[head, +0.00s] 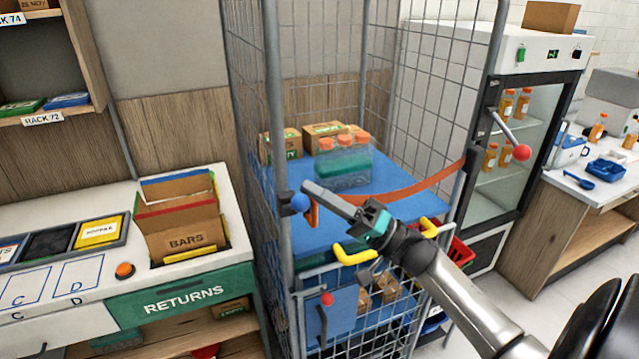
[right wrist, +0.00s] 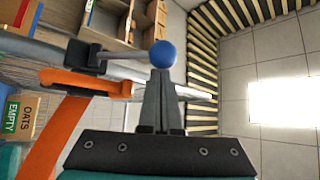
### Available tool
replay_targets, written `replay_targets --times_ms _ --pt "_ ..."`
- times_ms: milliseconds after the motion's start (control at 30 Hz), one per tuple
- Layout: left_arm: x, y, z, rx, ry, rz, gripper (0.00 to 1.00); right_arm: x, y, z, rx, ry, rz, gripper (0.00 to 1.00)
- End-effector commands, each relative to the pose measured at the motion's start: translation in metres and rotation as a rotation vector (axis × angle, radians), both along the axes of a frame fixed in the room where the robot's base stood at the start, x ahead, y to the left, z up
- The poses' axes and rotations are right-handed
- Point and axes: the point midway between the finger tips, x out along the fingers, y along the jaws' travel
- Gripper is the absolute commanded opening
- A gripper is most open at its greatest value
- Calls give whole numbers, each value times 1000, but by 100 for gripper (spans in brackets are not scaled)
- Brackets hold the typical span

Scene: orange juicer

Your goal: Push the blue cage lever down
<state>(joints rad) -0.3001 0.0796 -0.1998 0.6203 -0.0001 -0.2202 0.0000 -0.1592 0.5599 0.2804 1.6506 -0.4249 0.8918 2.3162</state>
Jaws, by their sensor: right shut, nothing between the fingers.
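The blue lever knob (head: 300,202) sits on the left front post of the wire cage (head: 272,120). My right gripper (head: 308,188) reaches in from the lower right, its fingertips close beside the knob. In the right wrist view the blue knob (right wrist: 161,54) shows just beyond the closed fingertips (right wrist: 160,76); I cannot tell whether they touch. The gripper is shut with nothing held. An orange strap (head: 420,184) runs across the cage front, and its orange end clip (right wrist: 85,83) shows beside the fingers in the right wrist view. My left gripper is not in view.
A blue shelf (head: 400,198) in the cage holds cartons and a bottle pack (head: 342,162). Yellow handles (head: 355,256) and a red-knobbed lever (head: 327,299) are below. The returns counter (head: 190,275) stands left, a fridge (head: 525,130) right.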

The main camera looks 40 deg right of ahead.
Motion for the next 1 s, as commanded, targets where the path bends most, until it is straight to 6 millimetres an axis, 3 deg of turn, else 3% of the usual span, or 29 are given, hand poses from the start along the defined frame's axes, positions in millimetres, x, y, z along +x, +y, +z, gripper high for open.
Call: replay_targets --times_ms 1000 --pt "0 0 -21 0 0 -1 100 -6 1 -8 -24 -101 0 0"
